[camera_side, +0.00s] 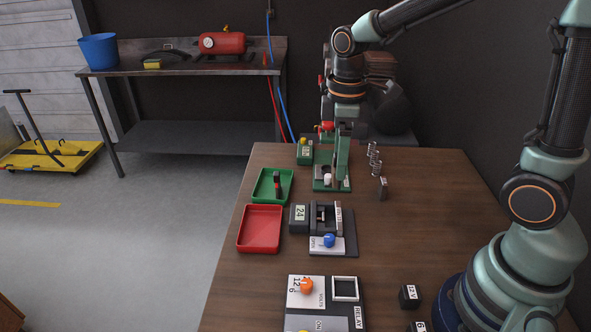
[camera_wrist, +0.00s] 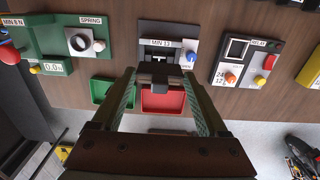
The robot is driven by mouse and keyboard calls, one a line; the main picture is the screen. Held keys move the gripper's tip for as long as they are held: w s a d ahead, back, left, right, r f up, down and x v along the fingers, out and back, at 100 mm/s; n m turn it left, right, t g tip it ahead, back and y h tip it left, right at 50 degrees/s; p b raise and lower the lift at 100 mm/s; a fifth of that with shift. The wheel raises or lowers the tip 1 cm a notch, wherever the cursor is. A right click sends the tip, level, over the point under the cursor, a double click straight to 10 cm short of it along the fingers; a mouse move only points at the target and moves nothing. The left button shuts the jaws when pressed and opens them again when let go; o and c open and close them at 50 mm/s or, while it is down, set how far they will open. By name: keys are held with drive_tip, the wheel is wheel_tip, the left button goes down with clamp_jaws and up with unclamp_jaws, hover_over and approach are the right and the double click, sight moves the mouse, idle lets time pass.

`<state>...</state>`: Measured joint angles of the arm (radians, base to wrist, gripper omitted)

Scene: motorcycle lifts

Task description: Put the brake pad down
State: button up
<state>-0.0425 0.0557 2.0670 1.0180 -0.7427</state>
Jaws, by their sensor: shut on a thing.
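In the wrist view, my gripper (camera_wrist: 163,74) is shut on a small dark grey piece, the brake pad (camera_wrist: 167,72). It is held between the fingertips and shows in front of the gauge marked MIN 13 (camera_wrist: 160,42) and the upper edge of the red tray (camera_wrist: 164,102). Its height above the table cannot be told. In the side view, my wrist is at the far part of the table; the fingertips and pad are hard to make out there. The red tray (camera_side: 260,229) looks empty. The green tray (camera_side: 261,197) behind it holds a dark upright piece.
A gauge with a blue knob (camera_side: 329,240) stands right of the red tray. A green spring tester (camera_side: 319,181) stands beyond it. A relay panel (camera_side: 308,293) is nearer. Bare wood is free at the centre right.

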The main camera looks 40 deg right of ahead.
wheel_tip(320, 180, up, 7)
drive_tip(key=shift+w+f, duration=0.1)
drive_tip(key=w+r+m, duration=0.2)
drive_tip(key=w+r, duration=0.1)
drive_tip(key=w, duration=0.8)
drive_tip(key=m, duration=0.3)
hover_over(274, 186)
drive_tip(key=d, duration=0.2)
wheel_tip(274, 186, down, 3)
drive_tip(key=f, duration=1.9)
drive_tip(key=shift+w+a+f, duration=0.15)
drive_tip(key=shift+w+f, duration=0.15)
drive_tip(key=shift+f, duration=0.05)
drive_tip(key=o, duration=1.5)
drive_tip(key=shift+f, duration=0.15)
drive_tip(key=shift+o, duration=0.2)
